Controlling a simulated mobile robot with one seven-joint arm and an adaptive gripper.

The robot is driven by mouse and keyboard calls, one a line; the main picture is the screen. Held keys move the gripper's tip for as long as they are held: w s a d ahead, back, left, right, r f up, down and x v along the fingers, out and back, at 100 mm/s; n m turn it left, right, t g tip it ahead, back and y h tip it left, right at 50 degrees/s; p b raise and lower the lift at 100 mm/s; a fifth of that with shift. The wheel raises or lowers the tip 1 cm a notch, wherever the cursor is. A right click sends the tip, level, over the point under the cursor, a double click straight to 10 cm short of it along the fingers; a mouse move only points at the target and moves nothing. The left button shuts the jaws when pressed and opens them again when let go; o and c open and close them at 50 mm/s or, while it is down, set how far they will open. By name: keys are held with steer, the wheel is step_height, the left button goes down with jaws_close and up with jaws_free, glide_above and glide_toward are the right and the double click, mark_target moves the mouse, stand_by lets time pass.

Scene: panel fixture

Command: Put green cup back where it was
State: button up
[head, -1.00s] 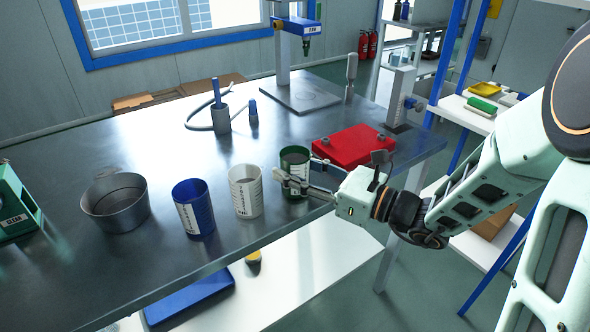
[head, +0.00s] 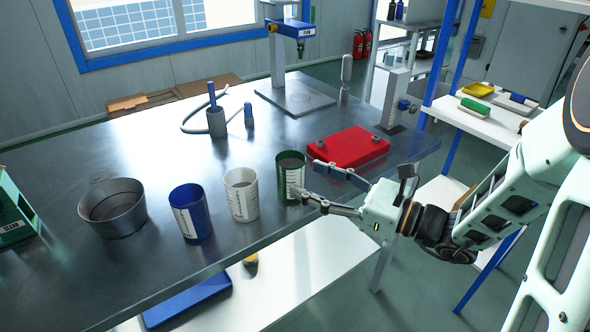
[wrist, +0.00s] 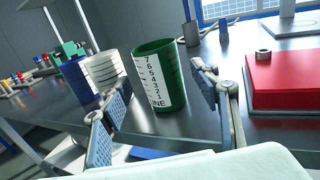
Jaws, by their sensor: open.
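The green cup (head: 291,176) stands upright on the metal table near its front edge, at the right end of a row of cups. It has a white scale label. My gripper (head: 308,180) is open, just to the right of the cup in the head view. In the wrist view the green cup (wrist: 160,76) stands ahead, between the directions of the two spread fingers (wrist: 160,100). The fingers appear clear of it, with nothing held.
A white cup (head: 241,195), a blue cup (head: 191,212) and a metal pot (head: 114,208) stand left of the green cup. A red box (head: 352,147) lies behind my gripper. A stand (head: 290,95) is at the back.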

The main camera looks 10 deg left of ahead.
steer(key=v, duration=0.6)
steer(key=shift+d+p, duration=0.25)
steer(key=shift+p, duration=0.15)
steer(key=shift+s, duration=0.1)
